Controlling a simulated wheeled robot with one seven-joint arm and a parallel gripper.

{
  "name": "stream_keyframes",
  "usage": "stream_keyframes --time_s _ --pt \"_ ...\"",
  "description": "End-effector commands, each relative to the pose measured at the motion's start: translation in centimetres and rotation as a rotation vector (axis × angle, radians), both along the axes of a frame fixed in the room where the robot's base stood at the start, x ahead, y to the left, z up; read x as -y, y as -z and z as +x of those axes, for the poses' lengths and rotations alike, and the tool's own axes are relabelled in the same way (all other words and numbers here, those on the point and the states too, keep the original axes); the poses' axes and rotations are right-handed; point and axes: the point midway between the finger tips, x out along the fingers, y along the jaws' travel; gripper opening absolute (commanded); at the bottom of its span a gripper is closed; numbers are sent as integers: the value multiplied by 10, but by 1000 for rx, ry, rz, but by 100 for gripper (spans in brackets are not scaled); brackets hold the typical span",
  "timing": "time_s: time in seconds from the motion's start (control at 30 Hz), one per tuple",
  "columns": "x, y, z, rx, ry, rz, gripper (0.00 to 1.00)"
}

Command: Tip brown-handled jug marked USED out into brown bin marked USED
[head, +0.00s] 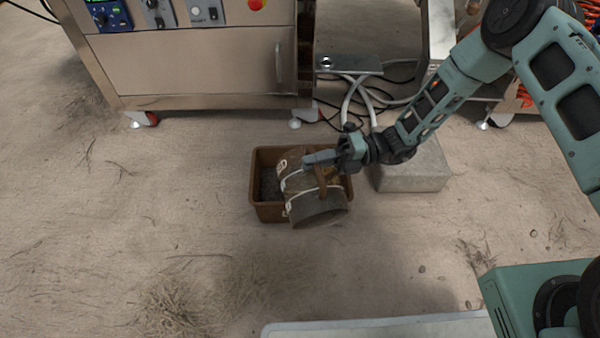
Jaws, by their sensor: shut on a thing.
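The brown bin (268,212) stands on the floor, with dark material showing inside at its left. The jug (297,203), a grey-brown vessel with pale bands and a brown handle (321,180), is over the bin's right and front part. It is tilted, with its broad round end low and toward me, at or past the bin's front edge. My gripper (318,160) comes in from the right and is shut on the jug's handle. I cannot read the markings on the jug or bin, and I cannot see whether anything is coming out.
A metal box (415,168) sits on the floor just right of the bin, under my arm. A large machine cabinet (200,70) on feet stands behind, with cables and hoses (365,95) beside it. Straw lies scattered at the front left. The floor left of the bin is open.

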Motion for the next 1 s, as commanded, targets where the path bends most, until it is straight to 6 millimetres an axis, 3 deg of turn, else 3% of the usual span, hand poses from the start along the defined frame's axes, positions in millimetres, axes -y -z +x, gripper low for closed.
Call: stream_keyframes --time_s 1.0 --pt "-13 -24 54 -250 -1 -56 0"
